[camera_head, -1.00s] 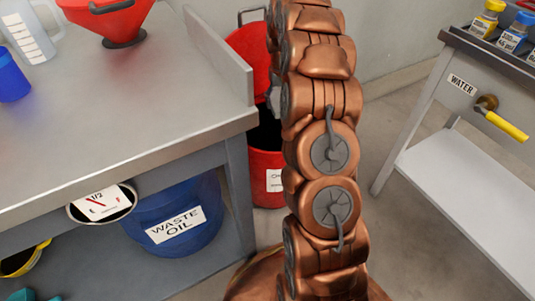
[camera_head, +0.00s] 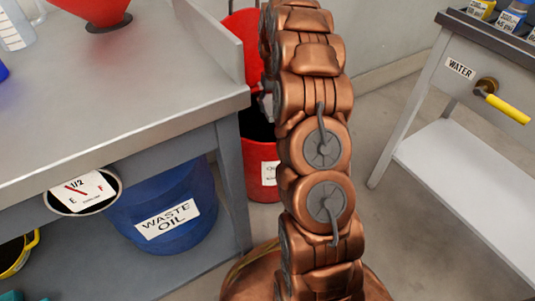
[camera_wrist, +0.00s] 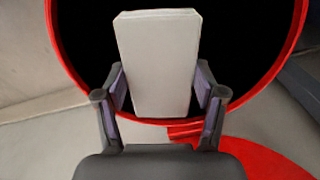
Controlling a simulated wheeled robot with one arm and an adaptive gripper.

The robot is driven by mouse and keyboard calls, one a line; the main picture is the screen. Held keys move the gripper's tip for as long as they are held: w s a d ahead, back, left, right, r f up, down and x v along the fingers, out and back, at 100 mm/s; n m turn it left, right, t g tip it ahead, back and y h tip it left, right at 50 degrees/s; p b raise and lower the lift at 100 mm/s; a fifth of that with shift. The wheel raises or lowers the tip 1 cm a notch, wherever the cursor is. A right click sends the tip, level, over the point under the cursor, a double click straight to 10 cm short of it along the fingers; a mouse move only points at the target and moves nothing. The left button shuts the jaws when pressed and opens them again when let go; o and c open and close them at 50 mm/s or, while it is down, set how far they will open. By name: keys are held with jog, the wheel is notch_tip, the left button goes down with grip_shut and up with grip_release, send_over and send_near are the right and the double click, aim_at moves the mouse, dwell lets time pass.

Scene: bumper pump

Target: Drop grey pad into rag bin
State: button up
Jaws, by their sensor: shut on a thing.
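In the wrist view my gripper (camera_wrist: 161,95) is shut on the grey pad (camera_wrist: 155,62), a pale upright block with one finger on each side. Behind the pad is the dark round opening of a red bin (camera_wrist: 75,75) with a red rim. In the head view the red bin (camera_head: 262,170) stands on the floor beyond the bench corner, with a white label whose text is mostly hidden. My arm covers the bin's right side and hides my gripper and the pad there. I cannot tell how far the pad is above or inside the rim.
A metal bench (camera_head: 120,95) with a raised side edge stands at the left, close to the bin. A blue waste oil bucket (camera_head: 165,205) sits under it. A cart (camera_head: 460,170) with a yellow-handled water tap (camera_head: 505,107) stands at the right. Floor between is clear.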

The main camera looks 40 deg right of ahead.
jog(key=o, duration=1.2)
notch_tip(320, 180, up, 12)
jog(key=shift+r, duration=0.1)
